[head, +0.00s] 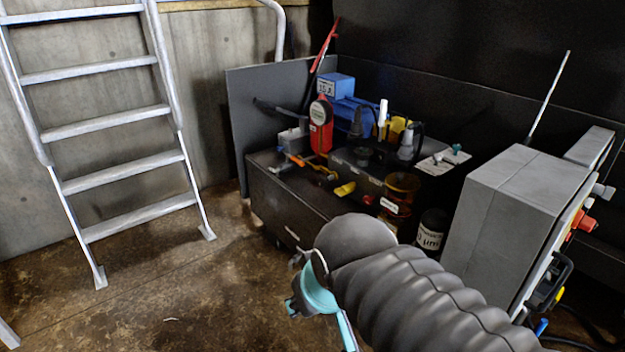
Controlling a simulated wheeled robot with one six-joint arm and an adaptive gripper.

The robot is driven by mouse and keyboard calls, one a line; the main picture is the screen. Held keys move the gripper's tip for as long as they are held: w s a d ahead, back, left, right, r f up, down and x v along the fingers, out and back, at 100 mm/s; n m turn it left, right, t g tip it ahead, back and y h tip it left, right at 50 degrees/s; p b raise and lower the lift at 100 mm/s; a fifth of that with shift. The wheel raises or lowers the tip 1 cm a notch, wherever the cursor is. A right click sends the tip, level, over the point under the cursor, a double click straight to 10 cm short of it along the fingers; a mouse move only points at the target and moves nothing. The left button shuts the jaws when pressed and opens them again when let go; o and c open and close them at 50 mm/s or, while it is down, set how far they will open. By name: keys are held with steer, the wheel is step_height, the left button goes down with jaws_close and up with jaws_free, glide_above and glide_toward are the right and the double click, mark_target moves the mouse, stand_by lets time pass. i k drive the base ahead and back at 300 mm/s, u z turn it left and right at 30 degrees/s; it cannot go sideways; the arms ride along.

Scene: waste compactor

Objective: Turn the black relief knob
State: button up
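A small black knob-like part (363,156) stands on top of the dark power unit (290,200), near its middle. Other black fittings stand close by, and I cannot tell for sure which one is the relief knob. My arm, in a grey ribbed sleeve with a light-blue joint part, reaches in from the lower right and ends in front of the unit. My gripper's fingers do not show. The arm hides part of the unit's lower front.
A red gauge-like device (321,126), a blue block (335,86) and yellow-handled levers (344,189) crowd the unit's top. A grey cabinet (515,215) stands to the right. A metal ladder (122,165) leans at the left. The floor between ladder and unit is clear.

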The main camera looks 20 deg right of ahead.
mark_target(322, 181)
steer(key=u, duration=0.5)
steer(key=i, duration=0.8)
steer(key=z, duration=1.65)
steer(key=k, duration=0.95)
steer(key=u, duration=1)
steer(key=i, duration=0.7)
steer(key=z, duration=0.55)
steer(key=i, duration=0.95)
steer(key=z, duration=0.85)
